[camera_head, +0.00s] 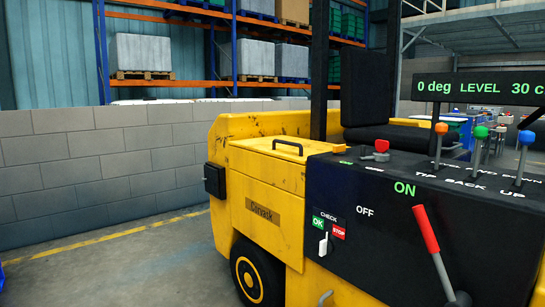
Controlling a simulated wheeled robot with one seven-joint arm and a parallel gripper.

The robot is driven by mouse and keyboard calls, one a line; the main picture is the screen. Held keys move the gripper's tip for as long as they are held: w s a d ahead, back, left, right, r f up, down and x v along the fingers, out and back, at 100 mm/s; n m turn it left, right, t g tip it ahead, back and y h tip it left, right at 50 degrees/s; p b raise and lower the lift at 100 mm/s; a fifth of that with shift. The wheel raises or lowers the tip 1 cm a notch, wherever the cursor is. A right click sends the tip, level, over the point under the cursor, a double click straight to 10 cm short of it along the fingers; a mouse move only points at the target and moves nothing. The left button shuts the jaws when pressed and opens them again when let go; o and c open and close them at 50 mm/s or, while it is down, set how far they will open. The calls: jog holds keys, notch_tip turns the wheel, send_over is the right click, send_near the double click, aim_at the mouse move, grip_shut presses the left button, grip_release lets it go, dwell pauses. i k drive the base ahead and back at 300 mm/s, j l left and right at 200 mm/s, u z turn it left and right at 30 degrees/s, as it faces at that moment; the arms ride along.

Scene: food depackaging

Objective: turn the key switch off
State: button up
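A yellow forklift-like machine (262,205) carries a black control panel (330,190). A small red knob (381,146) stands on the panel's far top edge, with a small label beside it too small to read. It may be the key switch, but I cannot tell for sure. A white toggle (323,245) sits on the front face under a CHECK label, between a green OK plate (318,223) and a red STOP plate (338,229). A red-handled lever (426,229) leans near green ON and white OFF lettering. My gripper is not in view.
Levers with orange (441,128), green (481,132) and blue (526,137) knobs stand at the right. A display (480,90) reads 0 deg, LEVEL and 30. A block wall (80,170) and loaded racks stand behind. The floor (130,275) at the left is mostly clear.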

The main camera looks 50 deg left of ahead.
aim_at(376, 156)
jog(key=u, duration=1.25)
